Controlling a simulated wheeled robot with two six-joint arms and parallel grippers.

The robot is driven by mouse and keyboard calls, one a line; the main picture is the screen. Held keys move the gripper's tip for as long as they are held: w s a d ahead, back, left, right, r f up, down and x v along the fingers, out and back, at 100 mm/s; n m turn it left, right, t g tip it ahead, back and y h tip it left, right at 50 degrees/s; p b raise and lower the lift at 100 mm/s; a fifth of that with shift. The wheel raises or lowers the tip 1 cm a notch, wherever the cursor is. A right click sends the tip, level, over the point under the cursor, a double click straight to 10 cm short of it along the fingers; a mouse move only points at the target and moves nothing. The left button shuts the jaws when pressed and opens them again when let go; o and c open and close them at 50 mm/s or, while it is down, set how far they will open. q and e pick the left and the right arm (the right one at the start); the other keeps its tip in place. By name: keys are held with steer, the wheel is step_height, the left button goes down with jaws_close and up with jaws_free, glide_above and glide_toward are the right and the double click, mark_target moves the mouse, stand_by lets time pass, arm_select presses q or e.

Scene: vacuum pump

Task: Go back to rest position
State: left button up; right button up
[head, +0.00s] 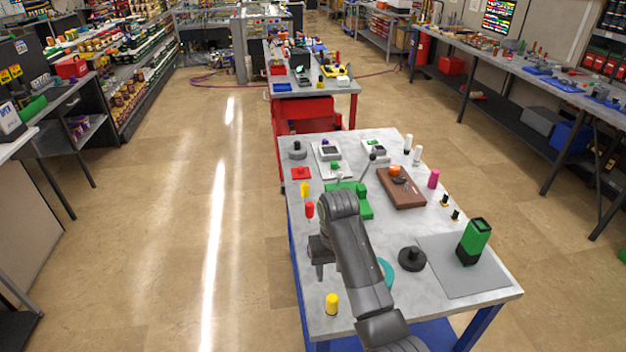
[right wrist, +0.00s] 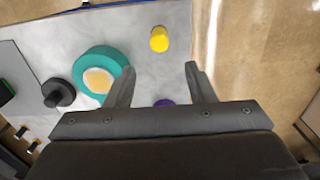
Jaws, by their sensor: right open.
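My right gripper (head: 318,270) hangs over the left part of the grey table (head: 318,322), its arm coming in from the bottom of the head view. In the right wrist view the two fingers (right wrist: 160,70) are spread apart with nothing held between them. Below them show a teal ring with a pale yellow middle (right wrist: 100,75), a yellow cylinder (right wrist: 159,39) and part of a purple thing (right wrist: 164,103), mostly hidden by my gripper. In the head view my arm covers most of the teal ring (head: 387,272). My left gripper is not in view.
A black round knob (head: 412,258), a green box (head: 474,241) on a grey mat (head: 450,280), a brown tray (head: 413,201) and a green block (head: 365,208) stand on the table. The yellow cylinder (head: 332,304) is near its front-left edge. The floor at left is clear.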

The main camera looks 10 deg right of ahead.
steer(key=s+d+f+m+t, duration=0.1)
steer(key=s+d+f, duration=0.4)
steer(key=s+d, duration=0.25)
steer(key=s+d+f+m+t, duration=0.1)
steer(key=s+d+f, duration=0.3)
steer(key=s+d, duration=0.3)
steer(key=s+d+r+t+h, duration=0.1)
steer(key=s+d+r, duration=0.15)
steer(key=s, duration=0.65)
steer(key=s+d+r+t+h, duration=0.1)
steer(key=s+d+r, duration=0.15)
steer(key=s, duration=0.75)
step_height(320, 180, down, 33)
steer(key=d+g+b, duration=0.2)
steer(key=b, duration=0.6)
arm_select(q)
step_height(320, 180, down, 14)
steer(key=b, duration=0.6)
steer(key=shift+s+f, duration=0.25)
arm_select(e)
steer(key=s+f, duration=0.7)
steer(key=f, duration=0.4)
steer(key=s+a+f+y, duration=0.1)
steer(key=s+f, duration=0.6)
steer(key=f, duration=0.4)
steer(key=shift+s+a+f+n+g, duration=0.15)
steer(key=shift+s+f+n+g, duration=0.15)
steer(key=shift+g, duration=0.1)
